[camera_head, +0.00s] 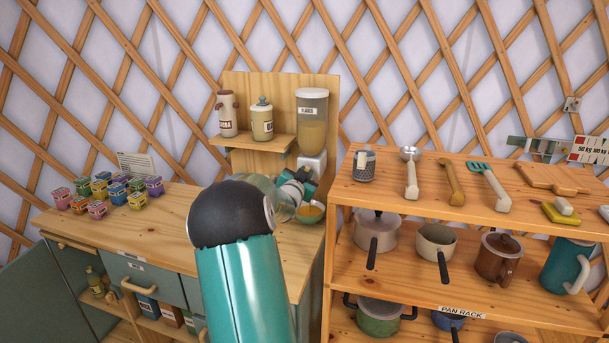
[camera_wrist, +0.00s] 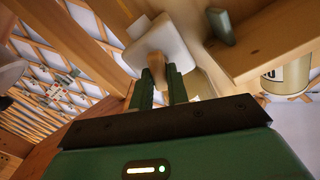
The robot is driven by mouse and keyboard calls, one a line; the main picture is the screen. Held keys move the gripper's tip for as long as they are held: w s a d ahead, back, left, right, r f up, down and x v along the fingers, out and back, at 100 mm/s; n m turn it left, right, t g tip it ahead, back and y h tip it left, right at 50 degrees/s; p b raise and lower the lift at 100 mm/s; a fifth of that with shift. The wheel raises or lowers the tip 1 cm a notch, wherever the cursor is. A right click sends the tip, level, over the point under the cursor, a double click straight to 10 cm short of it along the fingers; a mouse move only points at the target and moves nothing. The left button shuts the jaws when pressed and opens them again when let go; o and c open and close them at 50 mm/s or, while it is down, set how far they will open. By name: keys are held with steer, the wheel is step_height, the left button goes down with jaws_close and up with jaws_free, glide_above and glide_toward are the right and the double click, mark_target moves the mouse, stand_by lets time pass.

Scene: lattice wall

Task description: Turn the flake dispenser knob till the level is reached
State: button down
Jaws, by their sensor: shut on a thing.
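The flake dispenser (camera_head: 312,122) stands against the wooden back panel, with a clear bin of tan flakes, a grey lid and a white lower block. In the wrist view its white block (camera_wrist: 146,36) is in front of my gripper (camera_wrist: 161,76). The two dark green fingers are shut on the tan knob (camera_wrist: 157,68), which sticks out of that block. In the head view my gripper (camera_head: 297,183) is just below the dispenser, and my arm hides the knob. A small bowl (camera_head: 310,219) with yellowish-orange contents sits beneath on the counter. The level mark cannot be made out.
A jar (camera_head: 262,122) and a brown-and-white canister (camera_head: 227,113) stand on the small shelf left of the dispenser. Several small colored boxes (camera_head: 101,202) sit on the counter's left. A pan rack (camera_head: 480,234) with pots and utensils stands close on the right.

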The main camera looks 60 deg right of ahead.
steer(key=shift+s+f+m, duration=0.1)
steer(key=shift+f+m, duration=0.05)
steer(key=shift+m, duration=3.15)
steer(key=shift+f+m, duration=0.15)
steer(key=shift+m, duration=3.15)
steer(key=c, duration=1.4)
jaws_free()
steer(key=shift+o, duration=0.2)
steer(key=shift+a, duration=0.1)
steer(key=s+a, duration=0.2)
steer(key=a, duration=1.1)
steer(key=shift+a, duration=0.25)
